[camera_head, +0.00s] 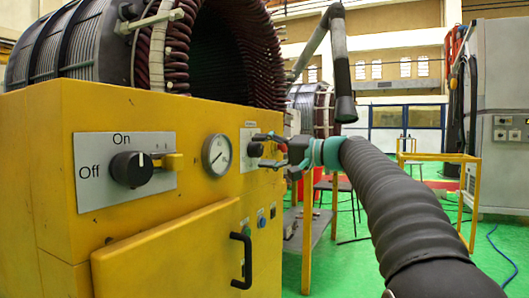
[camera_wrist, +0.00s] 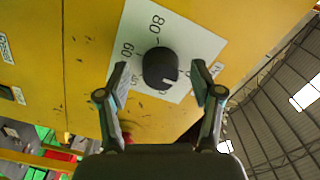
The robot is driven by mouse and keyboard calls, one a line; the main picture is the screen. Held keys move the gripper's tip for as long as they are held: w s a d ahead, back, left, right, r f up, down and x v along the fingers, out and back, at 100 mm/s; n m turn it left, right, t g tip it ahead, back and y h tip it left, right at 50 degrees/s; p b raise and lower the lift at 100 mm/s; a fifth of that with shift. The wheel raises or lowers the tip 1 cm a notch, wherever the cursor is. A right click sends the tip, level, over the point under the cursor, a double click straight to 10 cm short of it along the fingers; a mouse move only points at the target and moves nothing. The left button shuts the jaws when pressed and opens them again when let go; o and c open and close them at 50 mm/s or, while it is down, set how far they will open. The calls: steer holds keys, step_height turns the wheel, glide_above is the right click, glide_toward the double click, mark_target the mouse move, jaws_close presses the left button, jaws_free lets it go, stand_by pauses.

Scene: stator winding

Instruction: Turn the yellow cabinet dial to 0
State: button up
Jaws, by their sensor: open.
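The yellow cabinet (camera_head: 200,115) fills the left of the head view. Its black round dial (camera_wrist: 160,67) sits on a white plate (camera_wrist: 192,42) in the wrist view, where 80 and 60 are readable. Other numerals are partly covered. A small white mark on the dial faces the lower edge of the picture; the number it meets is unclear. The dial also shows small in the head view (camera_head: 255,150). My gripper (camera_wrist: 160,76) is open, with one finger on each side of the dial; contact is not visible. In the head view my gripper (camera_head: 270,146) is at the cabinet's right front.
An Off/On switch (camera_head: 132,168) and a round gauge (camera_head: 217,155) sit left of the dial. A door with a black handle (camera_head: 242,260) is below. A wound stator (camera_head: 170,50) stands on top. A work table (camera_head: 318,225) stands to the right.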

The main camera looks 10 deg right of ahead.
steer(key=v, duration=1.2)
